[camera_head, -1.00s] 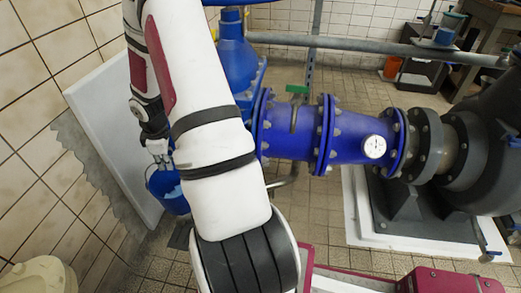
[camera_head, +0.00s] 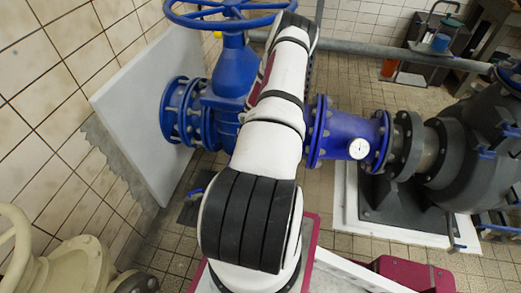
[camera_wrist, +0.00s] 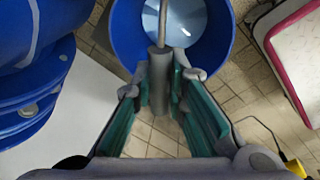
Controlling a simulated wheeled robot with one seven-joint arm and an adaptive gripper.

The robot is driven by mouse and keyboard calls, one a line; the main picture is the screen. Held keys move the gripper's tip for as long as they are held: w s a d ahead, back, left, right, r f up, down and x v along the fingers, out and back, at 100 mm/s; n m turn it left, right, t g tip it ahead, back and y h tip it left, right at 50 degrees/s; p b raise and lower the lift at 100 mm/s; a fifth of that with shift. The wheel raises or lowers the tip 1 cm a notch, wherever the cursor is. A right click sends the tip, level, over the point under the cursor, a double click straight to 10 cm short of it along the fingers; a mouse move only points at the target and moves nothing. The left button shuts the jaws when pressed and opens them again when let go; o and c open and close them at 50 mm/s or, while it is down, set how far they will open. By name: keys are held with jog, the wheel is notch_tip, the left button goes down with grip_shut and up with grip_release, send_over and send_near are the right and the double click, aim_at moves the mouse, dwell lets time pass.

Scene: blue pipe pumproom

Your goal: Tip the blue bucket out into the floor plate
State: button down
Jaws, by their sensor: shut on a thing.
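The blue bucket (camera_wrist: 123,32) is in the wrist view, at the top centre, with its mouth facing the camera. A paler blue patch shows inside it; I cannot tell whether it is liquid or the bottom. My gripper (camera_wrist: 160,84) is shut on the grey grip of the bucket's handle, and the bucket hangs from it above the tiled floor. A dark patch on the floor (camera_head: 190,208), possibly the floor plate, lies left of my arm and is partly hidden.
The blue valve (camera_head: 233,68) with its handwheel and the flanged blue pipe (camera_head: 340,134) stand close around my arm. A white wall panel (camera_head: 135,115) is at left, a cream valve (camera_head: 60,265) at lower left.

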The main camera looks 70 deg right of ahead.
jog(key=s, duration=0.2)
jog(key=s+f, duration=0.1)
jog(key=shift+s+a+f+n+g, duration=0.1)
jog(key=shift+s+f+n+g, duration=0.05)
jog(key=shift+s+n+g, duration=0.2)
jog(key=shift+w+b, duration=0.1)
jog(key=shift+b, duration=0.35)
jog(key=shift+w+a+r+g+h+b, duration=0.3)
jog(key=shift+w+h+b, duration=0.2)
jog(key=shift+b, duration=0.9)
